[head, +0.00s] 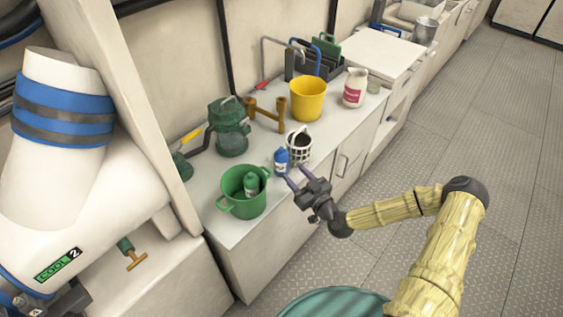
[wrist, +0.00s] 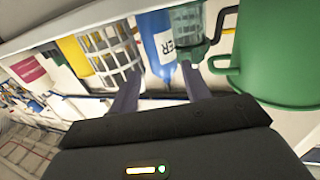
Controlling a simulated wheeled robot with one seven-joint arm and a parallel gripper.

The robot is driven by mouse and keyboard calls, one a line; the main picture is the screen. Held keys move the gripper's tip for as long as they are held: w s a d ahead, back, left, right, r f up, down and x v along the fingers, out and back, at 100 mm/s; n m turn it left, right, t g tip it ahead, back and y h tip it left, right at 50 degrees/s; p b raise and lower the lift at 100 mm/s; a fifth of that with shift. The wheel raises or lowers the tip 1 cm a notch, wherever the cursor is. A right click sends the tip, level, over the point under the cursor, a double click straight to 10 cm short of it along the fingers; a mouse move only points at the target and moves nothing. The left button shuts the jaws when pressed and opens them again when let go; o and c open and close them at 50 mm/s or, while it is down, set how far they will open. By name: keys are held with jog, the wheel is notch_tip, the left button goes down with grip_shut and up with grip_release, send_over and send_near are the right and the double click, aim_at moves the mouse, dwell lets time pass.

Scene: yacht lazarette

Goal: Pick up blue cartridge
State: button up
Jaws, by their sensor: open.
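The blue cartridge (head: 281,162) stands upright on the counter between a green pot and a white basket. My gripper (head: 296,175) is open, with purple fingers pointing at the cartridge from the counter's front side. In the wrist view the gap between the fingers (wrist: 160,88) is empty and the cartridge lies just beyond it. I cannot tell exactly how far the fingertips are from it.
The white basket (head: 299,150) stands close on the cartridge's other side. A green lantern-like canister (head: 230,135), a yellow bucket (head: 308,99) and a white jug (head: 354,92) share the counter (head: 232,232). The floor in front is clear.

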aim_at(286, 163)
jog(key=shift+x, duration=1.5)
jog(key=x, duration=0.5)
jog(key=shift+a+r+p, duration=0.1)
jog(key=shift+a+p, duration=0.05)
jog(key=shift+p, duration=0.2)
jog(key=c, duration=0.6)
jog(key=shift+r, duration=0.15)
jog(key=shift+c, duration=0.2)
notch_tip(286, 163, up, 18)
jog(key=shift+p, duration=0.3)
